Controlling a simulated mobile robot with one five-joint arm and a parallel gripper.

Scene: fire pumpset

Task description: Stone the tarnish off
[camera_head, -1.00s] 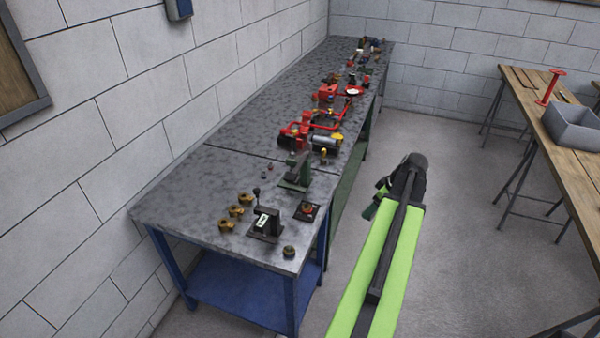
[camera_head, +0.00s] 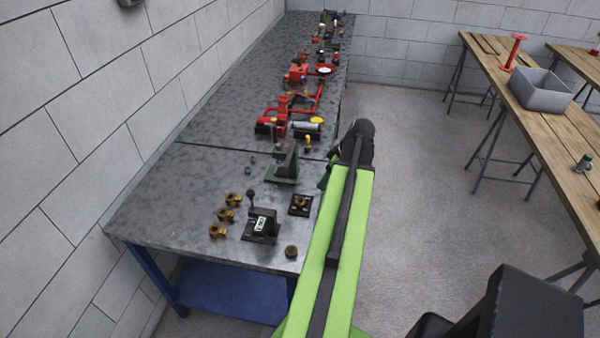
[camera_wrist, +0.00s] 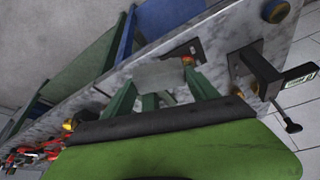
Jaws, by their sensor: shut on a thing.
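My gripper (camera_wrist: 162,84) shows in the wrist view as two dark green fingers, shut on a flat grey block (camera_wrist: 158,74) that looks like the stone. In the head view my gripper (camera_head: 326,178) is mostly hidden behind my arm, by the bench's right edge. A small dark plate with an orange-brass part (camera_head: 300,203) lies on the bench just left of it. In the wrist view this part (camera_wrist: 188,60) shows beyond the grey block, partly covered by it. I cannot tell whether they touch. Tarnish is too small to make out.
The grey bench (camera_head: 165,205) carries a black lever device (camera_head: 262,227), a green vise-like tool (camera_head: 285,165), several brass pieces (camera_head: 225,215) and red pump parts (camera_head: 290,125). A wooden table (camera_head: 560,125) with a grey bin (camera_head: 541,90) stands right. Floor between is clear.

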